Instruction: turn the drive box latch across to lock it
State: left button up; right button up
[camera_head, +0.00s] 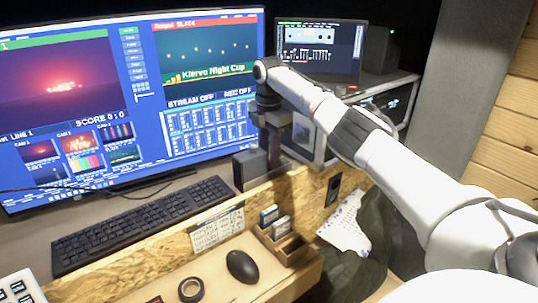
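My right gripper (274,125) hangs from the dark wrist of my white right arm, in the middle of the view. It points down between the large monitor and a grey-framed box (304,132). A small dark box (250,168) stands on the desk just below and left of it. I cannot tell which of these is the drive box. No latch can be made out; my arm and gripper cover part of this area. Whether the gripper touches anything, or whether its fingers are open, is not clear. My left gripper is not in view.
A large monitor (205,70) stands behind a black keyboard (140,222). A mouse (242,266), a tape roll (191,289) and a wooden card holder (290,248) lie on the lower shelf. A smaller screen (320,48) stands on a rack behind my arm.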

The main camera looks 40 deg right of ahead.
grip_shut()
jog(key=shift+m, duration=1.6)
grip_release()
notch_tip(320, 180, up, 10)
jog(key=shift+r, duration=0.2)
